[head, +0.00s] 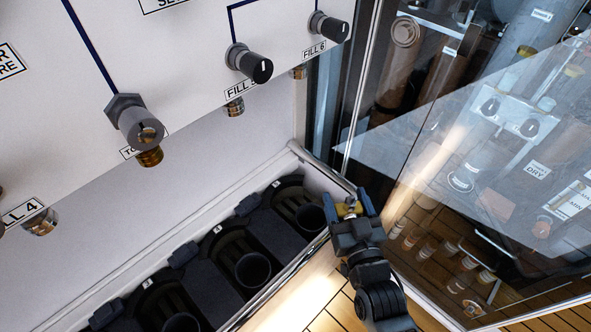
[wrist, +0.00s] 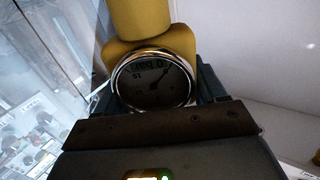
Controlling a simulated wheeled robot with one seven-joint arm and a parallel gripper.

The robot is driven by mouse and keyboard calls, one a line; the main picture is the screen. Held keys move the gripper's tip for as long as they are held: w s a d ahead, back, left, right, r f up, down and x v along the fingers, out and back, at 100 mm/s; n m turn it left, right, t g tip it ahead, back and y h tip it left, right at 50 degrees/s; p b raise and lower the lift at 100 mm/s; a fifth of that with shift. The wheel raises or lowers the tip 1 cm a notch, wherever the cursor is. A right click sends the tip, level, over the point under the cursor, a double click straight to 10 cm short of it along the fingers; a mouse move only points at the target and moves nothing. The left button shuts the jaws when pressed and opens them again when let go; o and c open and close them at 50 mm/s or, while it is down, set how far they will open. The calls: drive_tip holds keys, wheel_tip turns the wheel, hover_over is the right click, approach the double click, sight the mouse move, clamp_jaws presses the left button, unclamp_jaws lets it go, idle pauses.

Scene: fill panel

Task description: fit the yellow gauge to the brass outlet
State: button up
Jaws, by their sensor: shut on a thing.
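My gripper (head: 350,203) is shut on the yellow gauge (head: 341,211), over the right end of the trough and well below the panel. In the wrist view the yellow gauge (wrist: 150,48) shows its round dial with a bright rim and a small display. Several brass outlets point down from the panel: one under the large grey fitting (head: 150,157), one at FILL 5 (head: 234,107), one at FILL 6 (head: 298,72) and one at FILL 4 (head: 42,222). The gauge is apart from all of them. I cannot tell from the pictures which outlet is meant.
A trough (head: 281,278) with dark cup-like holders runs along the panel's foot. Black knobs (head: 248,63) stick out above the outlets. A glass wall (head: 480,130) stands close on the right. The space between panel and gripper is clear.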

sight(148, 153)
drive_tip(key=s+a+r+n+g+y+b, duration=0.1)
drive_tip(key=s+a+r+n+g+y, duration=0.1)
drive_tip(key=a, duration=0.8)
drive_tip(key=s+a+r+n+g+y+b, duration=0.1)
drive_tip(key=s+a+r+n+g+y, duration=0.1)
drive_tip(key=a, duration=0.8)
drive_tip(key=s+a+r+n+g+y+b, duration=0.1)
drive_tip(key=s+a+r+n+y+b, duration=0.1)
drive_tip(key=a, duration=0.8)
wheel_tip(148, 153, up, 4)
drive_tip(key=s+n+y, duration=0.1)
drive_tip(key=s+y, duration=0.1)
drive_tip(key=y, duration=0.1)
drive_tip(key=shift+s+a+r+g, duration=0.2)
drive_tip(key=shift+a+r+g, duration=0.05)
drive_tip(key=shift+g, duration=0.15)
drive_tip(key=shift+s+d, duration=0.1)
drive_tip(key=shift+d, duration=0.05)
drive_tip(key=shift+r+p, duration=2.45)
drive_tip(key=shift+r, duration=0.45)
drive_tip(key=shift+r+p, duration=1.25)
drive_tip(key=shift+r, duration=0.35)
drive_tip(key=o, duration=1.5)
drive_tip(key=shift+s+d+f, duration=0.1)
drive_tip(key=shift+b+v, duration=0.6)
drive_tip(key=shift+v, duration=3.15)
